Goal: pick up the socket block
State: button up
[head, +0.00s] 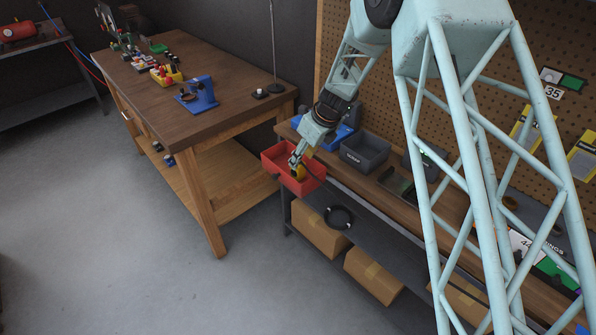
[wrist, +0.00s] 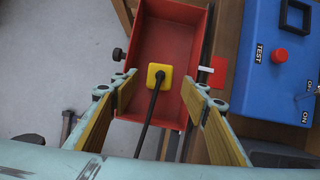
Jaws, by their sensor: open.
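The socket block (wrist: 154,70) appears to be the small yellow block with a dark centre in the wrist view. A black cable (wrist: 151,120) runs from it toward the bottom of the picture. It lies within the outline of a red bin (wrist: 137,55), and shows as a yellow spot in the head view (head: 300,173). My gripper (wrist: 160,90) is open, its two fingers apart on either side of the block and not visibly touching it. In the head view my gripper (head: 295,160) points down at the red bin (head: 276,162). How far the fingertips are above the block I cannot tell.
A blue test box (wrist: 281,65) with a red button stands right of the bin. A dark grey bin (head: 364,153) is beside it on the bench. A black cable coil (head: 338,217) lies on the shelf below. A wooden workbench (head: 215,120) stands to the left, with floor between.

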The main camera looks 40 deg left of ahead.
dwell(0.4)
jog(key=shift+b+x, duration=0.3)
jog(key=shift+x, duration=2.3)
jog(key=shift+a, duration=0.1)
jog(key=shift+r, duration=0.1)
jog(key=c, duration=1.1)
